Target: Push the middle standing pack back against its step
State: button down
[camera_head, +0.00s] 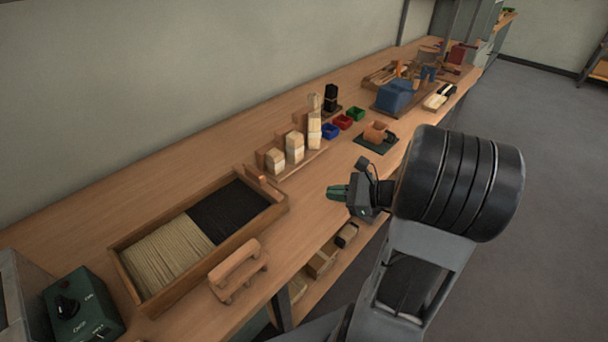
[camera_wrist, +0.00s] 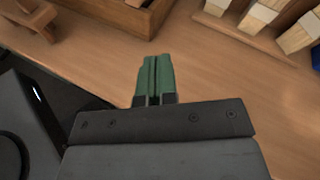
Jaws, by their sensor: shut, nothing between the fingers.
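Three pale packs stand in a row on a wooden stepped rack (camera_head: 300,163) on the bench. The middle pack (camera_head: 294,148) stands between a shorter pack (camera_head: 275,161) on the left and a taller pack (camera_head: 314,130) on the right. Brown wooden steps rise behind them; I cannot tell how wide any gap is. In the wrist view, the middle pack (camera_wrist: 258,17) is at the upper right, cut by the frame edge. My gripper (camera_head: 331,192), with green fingers, is shut and empty over the bench, in front of the rack and apart from it. Its fingers (camera_wrist: 156,64) touch each other.
A wooden tray (camera_head: 277,208) of pale and dark bristles lies left of the rack, with a small wooden stand (camera_head: 238,269) in front. Red (camera_head: 343,122), blue and green bins and an orange-brown part on a dark mat (camera_head: 374,144) stand right. Bench before the rack is clear.

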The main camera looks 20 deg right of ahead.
jog(key=d+f+m+t+h+b, duration=0.3)
jog(key=d+f+m+t, duration=0.2)
jog(key=d+m+t, duration=0.4)
jog(key=n+g+b, duration=0.1)
jog(key=g, duration=0.1)
send_near(298, 153)
jog(key=x, duration=0.7)
jog(key=shift+w+a+f, duration=0.1)
jog(key=shift+w, duration=0.15)
jog(key=shift+w+a+f+b, duration=0.1)
jog(key=shift+w+a+b, duration=0.2)
jog(key=shift+w, duration=0.35)
jog(key=shift+r, duration=0.2)
